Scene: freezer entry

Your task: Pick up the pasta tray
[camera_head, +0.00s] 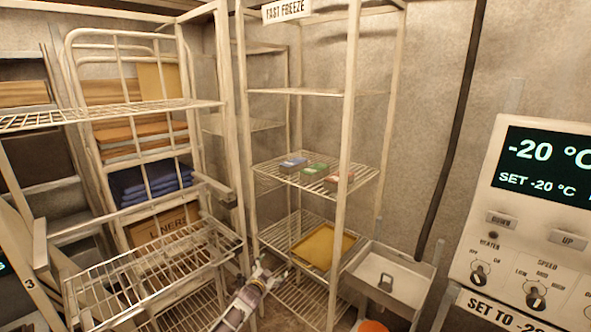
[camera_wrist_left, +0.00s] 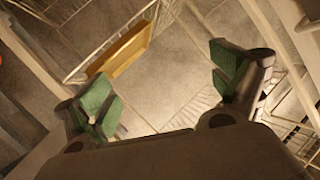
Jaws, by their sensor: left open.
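Three small packs stand on the middle wire shelf of the "FAST FREEZE" rack in the head view: a blue one (camera_head: 293,163), a green one (camera_head: 314,171) and a red one (camera_head: 339,177). Their labels are too small to read, so I cannot tell which is the pasta tray. My left gripper (camera_head: 268,270) is low in front of the rack, below and to the left of these packs. Its green-padded fingers are spread wide and empty in the left wrist view (camera_wrist_left: 166,92). My right gripper is in neither view.
A flat yellow tray (camera_head: 324,246) lies on the rack's lower shelf; a yellow-orange panel (camera_wrist_left: 127,49) shows in the wrist view. Rack posts (camera_head: 345,130) stand close to the gripper. A wire cart (camera_head: 150,260) is left, a metal box (camera_head: 388,283) and control panel (camera_head: 540,220) right.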

